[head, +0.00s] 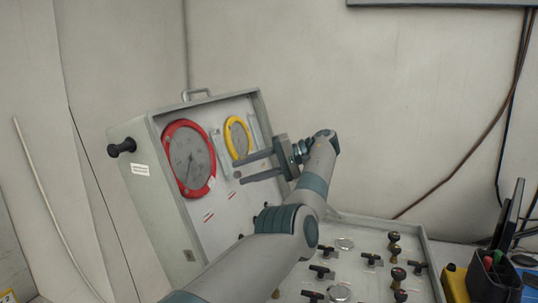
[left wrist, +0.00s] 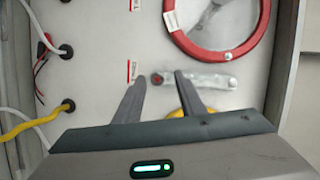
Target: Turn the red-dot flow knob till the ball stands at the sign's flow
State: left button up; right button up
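The red-dot flow knob (left wrist: 157,78) shows in the left wrist view at the left end of a clear flow tube (left wrist: 205,82). In the head view this tube (head: 219,150) stands beside the red-ringed gauge. My left gripper (head: 237,172) is open in front of the panel; in the left wrist view its fingertips (left wrist: 161,76) appear on either side of the red dot. I cannot tell whether they touch the knob. The ball is too small to make out. The flow sign cannot be identified; the small red-and-white labels (left wrist: 131,72) are unreadable. My right gripper is not in view.
The upright panel case (head: 150,195) carries a red-ringed gauge (head: 188,160) and a yellow-ringed gauge (head: 237,138). A lower tray (head: 425,270) holds several black valves. Hoses and cables (left wrist: 30,125) run along the left in the wrist view.

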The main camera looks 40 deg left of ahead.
pick_arm(q)
jog(key=shift+r+b, duration=0.35)
jog(key=shift+r, duration=0.35)
jog(key=shift+w+r, duration=0.25)
jog(key=shift+r, duration=0.8)
jog(key=d+r+p, duration=0.2)
jog(key=d+r, duration=0.1)
jog(key=d, duration=0.2)
jog(key=shift+w+d+r, duration=0.15)
jog(key=shift+d+r, duration=0.1)
jog(key=shift+r, duration=0.1)
jog(key=d+r+p, duration=0.3)
jog(key=d+p, duration=0.3)
jog(key=p, duration=0.1)
jog(key=shift+w+r, duration=0.15)
jog(key=shift+w, duration=0.25)
